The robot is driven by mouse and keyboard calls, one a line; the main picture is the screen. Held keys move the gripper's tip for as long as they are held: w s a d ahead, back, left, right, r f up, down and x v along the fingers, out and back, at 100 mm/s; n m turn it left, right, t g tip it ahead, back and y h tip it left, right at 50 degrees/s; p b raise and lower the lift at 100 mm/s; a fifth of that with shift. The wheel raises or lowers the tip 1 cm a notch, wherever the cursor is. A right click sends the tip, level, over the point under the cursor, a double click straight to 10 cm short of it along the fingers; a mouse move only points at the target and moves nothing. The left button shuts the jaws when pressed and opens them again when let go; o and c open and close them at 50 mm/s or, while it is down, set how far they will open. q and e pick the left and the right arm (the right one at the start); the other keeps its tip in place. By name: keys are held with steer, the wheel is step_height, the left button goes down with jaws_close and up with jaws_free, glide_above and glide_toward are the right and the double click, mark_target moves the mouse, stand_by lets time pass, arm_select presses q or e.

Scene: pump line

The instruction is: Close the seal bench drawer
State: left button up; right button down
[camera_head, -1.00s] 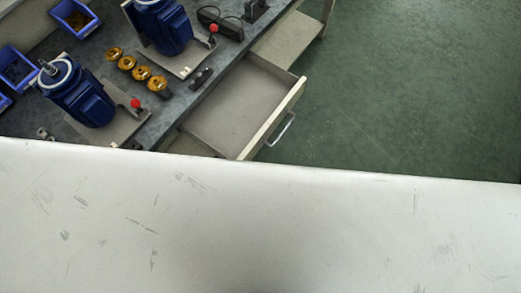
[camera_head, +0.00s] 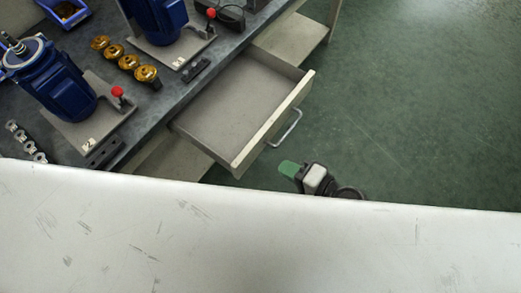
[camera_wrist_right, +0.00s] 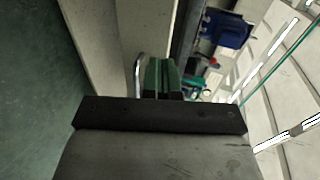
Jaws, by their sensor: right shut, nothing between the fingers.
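The seal bench drawer (camera_head: 222,112) is pulled out from the bench, open and empty inside. Its front panel carries a metal bar handle (camera_head: 287,128). My right gripper (camera_head: 288,169), with green fingertips, is over the floor just in front of the drawer front, below and apart from the handle in the head view. In the right wrist view the green fingers (camera_wrist_right: 161,76) are together with nothing between them, and the handle (camera_wrist_right: 138,72) shows just left of them. My left gripper is not in view.
A large white surface (camera_head: 250,240) fills the foreground. Green floor (camera_head: 420,120) is clear to the right.

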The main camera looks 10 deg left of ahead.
mark_target(253, 149)
steer(key=x, duration=0.5)
steer(key=p+x, duration=0.1)
steer(key=x, duration=0.1)
steer(key=shift+w+a+r, duration=0.2)
steer(key=shift+a+r, duration=0.1)
steer(key=shift+a, duration=0.05)
steer(key=shift+w+a+f, duration=0.1)
steer(key=shift+w+a, duration=0.15)
steer(key=shift+a, duration=0.15)
steer(key=shift+a, duration=0.1)
